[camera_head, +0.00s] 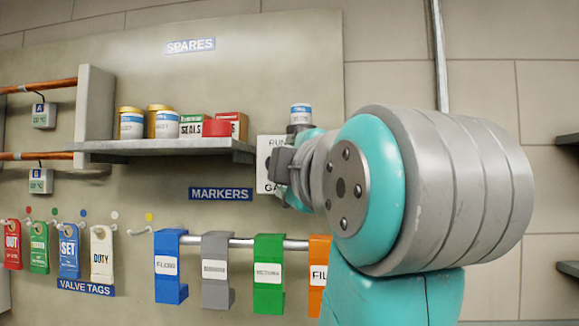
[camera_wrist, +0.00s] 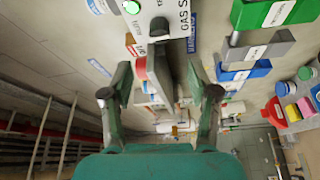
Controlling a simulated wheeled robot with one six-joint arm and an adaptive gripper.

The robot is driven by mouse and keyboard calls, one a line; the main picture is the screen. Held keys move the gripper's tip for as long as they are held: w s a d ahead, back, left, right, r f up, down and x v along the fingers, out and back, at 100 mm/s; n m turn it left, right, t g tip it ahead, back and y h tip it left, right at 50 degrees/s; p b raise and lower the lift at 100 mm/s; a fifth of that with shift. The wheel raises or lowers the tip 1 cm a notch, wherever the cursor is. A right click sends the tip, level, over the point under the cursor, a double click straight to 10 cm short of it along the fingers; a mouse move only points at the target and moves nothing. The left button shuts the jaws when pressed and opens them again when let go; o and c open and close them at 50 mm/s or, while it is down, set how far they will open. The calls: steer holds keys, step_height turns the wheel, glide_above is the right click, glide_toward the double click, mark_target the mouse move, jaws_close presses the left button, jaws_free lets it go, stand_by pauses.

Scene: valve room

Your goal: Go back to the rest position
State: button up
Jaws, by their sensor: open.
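My gripper (camera_wrist: 160,94) is open in the wrist view, its two dark-tipped fingers wide apart. Nothing is held between them. The end of a grey shelf (camera_wrist: 166,72) and a red item on it show beyond the gap between the fingers. In the head view my grey and teal arm fills the right half. It reaches toward the wall and hides most of my gripper. A white gas box (camera_head: 266,150) is partly covered by the arm there; it also shows with a green light in the wrist view (camera_wrist: 168,22).
The shelf (camera_head: 160,146) holds cans (camera_head: 132,124) and boxes. Coloured markers, including a blue one (camera_head: 170,284), hang on a rail below. Valve tags (camera_head: 69,250) hang at left. Copper pipes (camera_head: 45,86) run at far left.

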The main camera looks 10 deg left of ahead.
steer(key=shift+s+d, duration=0.1)
steer(key=shift+s, duration=0.15)
steer(key=shift+f, duration=0.1)
